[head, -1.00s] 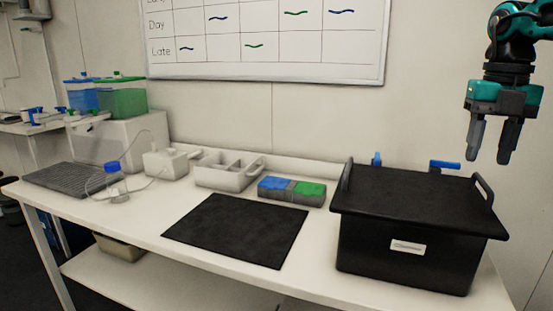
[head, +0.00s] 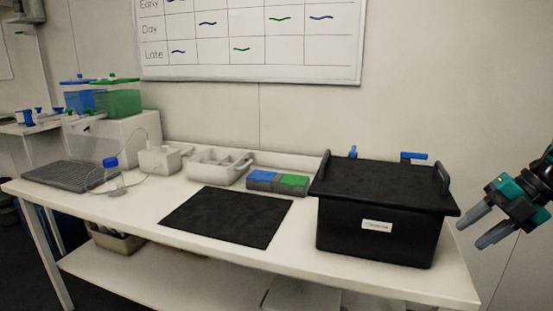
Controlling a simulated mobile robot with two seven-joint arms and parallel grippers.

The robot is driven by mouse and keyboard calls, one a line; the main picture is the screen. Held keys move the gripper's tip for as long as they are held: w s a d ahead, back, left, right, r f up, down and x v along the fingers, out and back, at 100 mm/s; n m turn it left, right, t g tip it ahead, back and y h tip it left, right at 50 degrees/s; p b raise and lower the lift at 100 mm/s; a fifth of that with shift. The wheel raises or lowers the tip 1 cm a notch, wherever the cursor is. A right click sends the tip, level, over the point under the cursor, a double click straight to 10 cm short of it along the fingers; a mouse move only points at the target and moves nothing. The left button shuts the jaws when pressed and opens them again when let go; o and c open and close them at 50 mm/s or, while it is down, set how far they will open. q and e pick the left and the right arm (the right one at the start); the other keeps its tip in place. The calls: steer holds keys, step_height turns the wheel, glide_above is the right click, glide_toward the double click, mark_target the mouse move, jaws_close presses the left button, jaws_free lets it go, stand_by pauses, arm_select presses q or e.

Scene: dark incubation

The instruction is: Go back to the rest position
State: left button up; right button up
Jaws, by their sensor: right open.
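My right gripper (head: 474,229) is at the right edge of the head view, beside the right end of the bench. Its two grey fingers are apart with nothing between them, and they point left and down. The black box (head: 345,232) with its dark lid (head: 385,184) on stands on the bench to the left of the gripper, with a gap between them. My left gripper is not in view.
A black mat (head: 226,217) lies on the white bench (head: 130,220). Behind it are a grey block with blue and green tops (head: 277,182) and a white caddy (head: 219,167). A blue-capped bottle (head: 113,177) stands at the left. Free room lies right of the bench.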

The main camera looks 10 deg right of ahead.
steer(key=s+a+f+m+t+p, duration=0.1)
steer(key=s+a+f+m+t, duration=0.25)
steer(key=f, duration=0.35)
steer(key=s+a+f+m+t, duration=0.2)
steer(key=f+m, duration=0.3)
steer(key=f, duration=0.3)
steer(key=s+a+f+m+t+p, duration=0.1)
steer(key=s+a+f+m+t, duration=0.2)
steer(key=f+m, duration=0.3)
steer(key=s+a+f+m+h, duration=0.2)
steer(key=s+a+f+m, duration=0.1)
steer(key=a, duration=0.7)
steer(key=s+a+f+m+g+h, duration=0.1)
steer(key=s+a+f+m+h, duration=0.1)
steer(key=a+m, duration=0.5)
steer(key=s+a+f, duration=0.1)
steer(key=a+f, duration=0.1)
steer(key=a, duration=0.1)
steer(key=shift+a+f+p, duration=0.3)
steer(key=shift+f+p, duration=0.05)
steer(key=shift+m, duration=0.25)
